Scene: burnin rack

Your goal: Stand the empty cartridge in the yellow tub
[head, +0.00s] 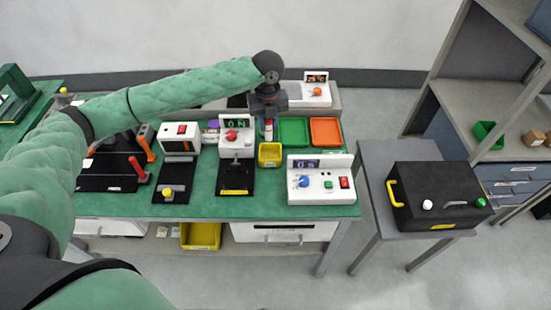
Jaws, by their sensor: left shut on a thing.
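The small yellow tub (270,156) stands on the green bench top, in front of the green tray. My left gripper (268,116) is above the tub's back part, pointing down. It is shut on a slim upright cartridge (268,130), of which a narrow pale, red and blue part shows just over the tub. Whether the cartridge's lower end is inside the tub or only behind its rim I cannot tell. My right gripper is not in view.
A white unit with a red knob (232,142) stands close left of the tub. A white control box (320,182) stands to the right, in front. Green (293,131) and orange (326,131) trays lie behind. A black case (437,196) rests on a side table.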

